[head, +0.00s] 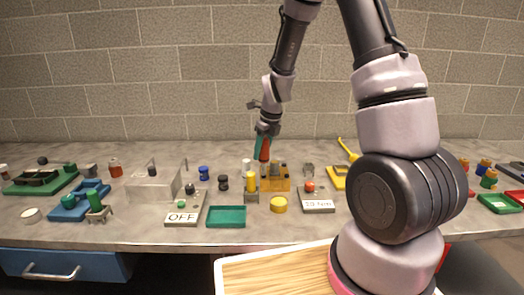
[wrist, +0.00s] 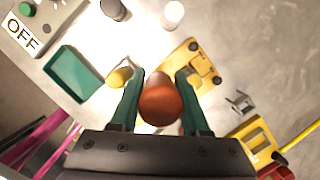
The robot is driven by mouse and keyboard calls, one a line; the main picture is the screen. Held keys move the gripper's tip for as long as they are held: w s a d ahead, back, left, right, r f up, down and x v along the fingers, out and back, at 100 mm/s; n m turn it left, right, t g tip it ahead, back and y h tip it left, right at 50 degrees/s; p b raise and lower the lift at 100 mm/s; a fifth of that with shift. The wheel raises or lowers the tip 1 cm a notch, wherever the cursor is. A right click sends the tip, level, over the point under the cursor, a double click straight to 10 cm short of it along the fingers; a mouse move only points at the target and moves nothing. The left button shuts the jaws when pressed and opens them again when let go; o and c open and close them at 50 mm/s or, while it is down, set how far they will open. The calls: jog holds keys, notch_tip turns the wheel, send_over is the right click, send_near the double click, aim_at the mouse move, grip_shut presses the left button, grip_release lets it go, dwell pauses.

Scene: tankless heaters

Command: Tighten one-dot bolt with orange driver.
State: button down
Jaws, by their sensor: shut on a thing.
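My gripper (head: 263,152) is over the middle of the bench, pointing down. Its green fingers are shut on the orange driver (head: 265,154). In the wrist view my gripper (wrist: 158,92) has the driver's rounded orange-brown handle (wrist: 161,104) between its fingers. The driver's lower end is hidden. A yellow-orange block (head: 276,183) with dark holes lies below the gripper. The block also shows in the wrist view (wrist: 192,68), just beyond the fingers. The one-dot bolt cannot be made out, and no dots are readable.
A yellow cylinder (head: 251,181) stands left of the block. A green tray (head: 226,217), an OFF panel (head: 183,220) and an Nm display (head: 318,205) are in front. A clear box (head: 152,186) stands left. A yellow-handled tool (head: 345,149) lies right. A wooden board (head: 270,275) is at the front.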

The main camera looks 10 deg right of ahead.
jog(key=shift+f, duration=0.35)
dwell(1.5)
jog(key=shift+r, duration=3.55)
